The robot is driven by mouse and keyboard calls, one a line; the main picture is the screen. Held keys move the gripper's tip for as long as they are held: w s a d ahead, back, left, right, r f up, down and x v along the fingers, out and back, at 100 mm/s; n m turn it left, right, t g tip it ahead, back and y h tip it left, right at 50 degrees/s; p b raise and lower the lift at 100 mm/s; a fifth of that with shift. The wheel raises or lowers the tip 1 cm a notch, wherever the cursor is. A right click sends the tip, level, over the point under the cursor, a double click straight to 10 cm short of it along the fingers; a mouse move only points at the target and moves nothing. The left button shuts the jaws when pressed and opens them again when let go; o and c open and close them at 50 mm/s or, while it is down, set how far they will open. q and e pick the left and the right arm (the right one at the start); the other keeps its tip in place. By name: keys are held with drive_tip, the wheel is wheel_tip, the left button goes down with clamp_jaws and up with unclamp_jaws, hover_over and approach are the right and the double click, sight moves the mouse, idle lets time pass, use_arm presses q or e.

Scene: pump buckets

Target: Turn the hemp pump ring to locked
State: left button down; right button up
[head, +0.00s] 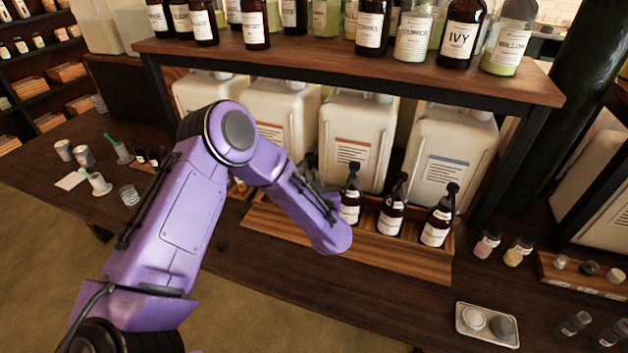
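A wooden crate (385,258) on the bench holds a row of dark brown pump bottles with black pump tops. Three show clearly: a left one (350,200), a middle one (392,215) and a right one (437,226). Their labels are too small to read, so I cannot tell which is hemp, nor how any ring is turned. My purple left arm reaches across the crate's left part and hides what stands there. My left gripper (320,195) is by the left bottle; its fingers are mostly hidden, and contact cannot be told. My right gripper is out of view.
Large cream canisters (358,140) stand behind the crate. A shelf (340,68) with labelled bottles overhangs it. A small tray (487,325) with two round pieces lies at the front right, near small jars (487,243). The bench between crate and tray is clear.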

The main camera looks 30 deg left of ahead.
use_arm(q)
drive_tip(key=m+t+h+b, duration=0.1)
drive_tip(key=h, duration=0.1)
drive_tip(key=s+a+m+t+h+b, duration=0.1)
drive_tip(key=m+t+h, duration=0.1)
drive_tip(key=shift+a, duration=0.1)
drive_tip(key=shift+w, duration=0.1)
drive_tip(key=c, duration=1.1)
unclamp_jaws()
drive_tip(key=shift+c, duration=0.2)
